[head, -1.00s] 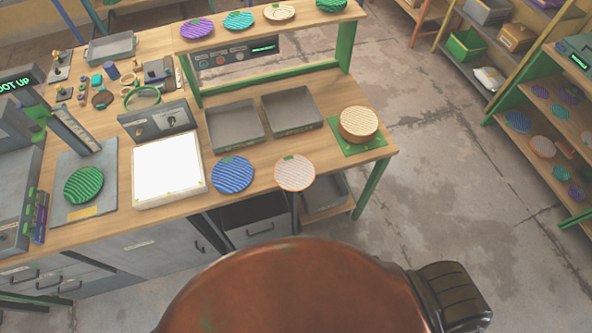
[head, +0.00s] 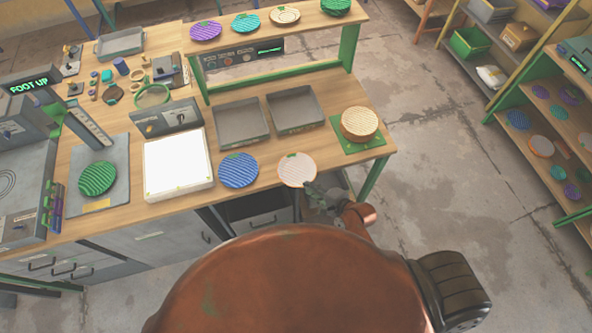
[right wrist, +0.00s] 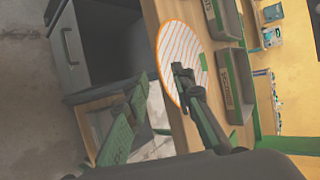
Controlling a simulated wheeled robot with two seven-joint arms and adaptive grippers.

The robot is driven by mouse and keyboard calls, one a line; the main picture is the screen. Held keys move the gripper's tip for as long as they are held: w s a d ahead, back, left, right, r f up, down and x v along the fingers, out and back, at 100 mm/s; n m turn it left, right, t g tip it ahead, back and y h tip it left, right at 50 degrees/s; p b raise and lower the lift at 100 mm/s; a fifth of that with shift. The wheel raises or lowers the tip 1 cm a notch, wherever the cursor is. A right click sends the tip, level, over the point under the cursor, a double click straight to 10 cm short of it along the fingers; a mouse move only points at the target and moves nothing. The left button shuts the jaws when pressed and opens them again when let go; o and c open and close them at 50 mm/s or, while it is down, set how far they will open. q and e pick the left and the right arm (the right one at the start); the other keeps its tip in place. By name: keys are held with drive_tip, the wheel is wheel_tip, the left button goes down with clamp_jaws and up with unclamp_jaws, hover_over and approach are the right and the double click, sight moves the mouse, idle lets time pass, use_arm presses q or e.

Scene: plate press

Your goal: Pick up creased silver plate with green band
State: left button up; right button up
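The creased pale silver plate (head: 297,169) lies at the front edge of the wooden table, with a small green band mark on its rim. In the right wrist view the plate (right wrist: 178,55) shows diagonal ridges, an orange-tinted edge and a green patch. My right gripper (head: 316,192) is at the plate's front edge. In the right wrist view the right gripper (right wrist: 158,100) is open, one finger overlapping the plate and the other off the table side. I cannot tell whether it touches the plate. My left gripper is not in view.
A blue plate (head: 238,170) lies just left of the silver one. Two grey trays (head: 242,134) sit behind, and a stack of tan plates (head: 359,124) stands on a green mat to the right. A white lit panel (head: 178,165) and a green plate (head: 97,178) are farther left.

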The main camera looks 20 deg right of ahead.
drive_tip(key=x, duration=0.3)
drive_tip(key=shift+w+a+f, duration=0.1)
drive_tip(key=shift+w, duration=0.1)
drive_tip(key=shift+c, duration=0.7)
clamp_jaws()
